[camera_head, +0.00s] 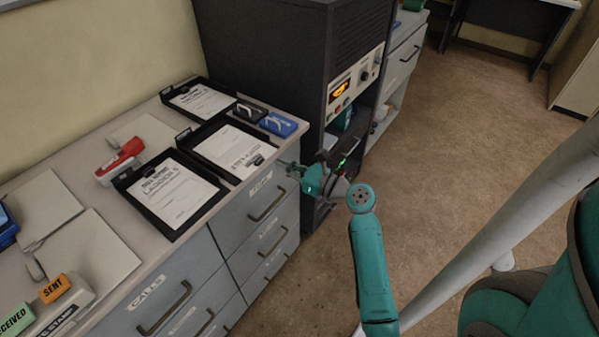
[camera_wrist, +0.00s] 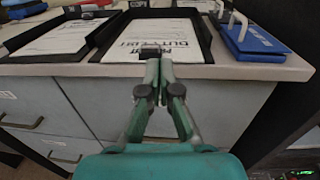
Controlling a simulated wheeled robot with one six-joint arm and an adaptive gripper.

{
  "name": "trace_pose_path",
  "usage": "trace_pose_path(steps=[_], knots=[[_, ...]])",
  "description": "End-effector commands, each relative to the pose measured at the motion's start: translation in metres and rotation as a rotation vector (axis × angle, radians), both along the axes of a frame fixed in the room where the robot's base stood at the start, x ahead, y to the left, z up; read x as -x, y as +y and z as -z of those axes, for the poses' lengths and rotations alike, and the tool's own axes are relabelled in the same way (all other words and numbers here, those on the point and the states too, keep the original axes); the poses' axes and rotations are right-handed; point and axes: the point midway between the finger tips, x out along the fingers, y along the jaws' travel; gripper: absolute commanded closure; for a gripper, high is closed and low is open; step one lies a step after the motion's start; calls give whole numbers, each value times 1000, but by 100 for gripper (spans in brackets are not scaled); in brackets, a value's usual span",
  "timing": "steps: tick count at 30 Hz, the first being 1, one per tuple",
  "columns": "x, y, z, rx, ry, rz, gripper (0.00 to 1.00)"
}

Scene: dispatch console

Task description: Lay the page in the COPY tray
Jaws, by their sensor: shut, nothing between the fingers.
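Three black trays stand on the counter, each with a white printed page: a back tray (camera_head: 228,94), a middle tray (camera_head: 213,173) and a front tray (camera_head: 174,238). The middle tray's page (camera_head: 228,146) shows large print, seemingly "DUTY", in the wrist view (camera_wrist: 155,37). The front tray's page (camera_head: 172,190) reads like "LADDER". My gripper (camera_head: 284,164) is shut and empty at the counter's front edge, before the middle tray. Its fingertips (camera_wrist: 152,62) overlap a small dark piece at that page's near edge; contact is unclear.
A blue block (camera_head: 278,124) and a dark one with handles sit right of the middle tray. A red and white stapler-like object (camera_head: 122,163) lies left. Drawers with handles (camera_head: 266,204) are below.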

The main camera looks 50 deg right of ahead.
Motion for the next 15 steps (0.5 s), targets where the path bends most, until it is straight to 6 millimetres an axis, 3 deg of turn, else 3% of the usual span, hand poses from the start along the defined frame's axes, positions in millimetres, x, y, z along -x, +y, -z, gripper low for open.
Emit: trace_pose_path(steps=[6, 15], knots=[[-29, 4, 0, -1, 0, -2, 100], [-39, 5, 0, 0, 1, 0, 100]])
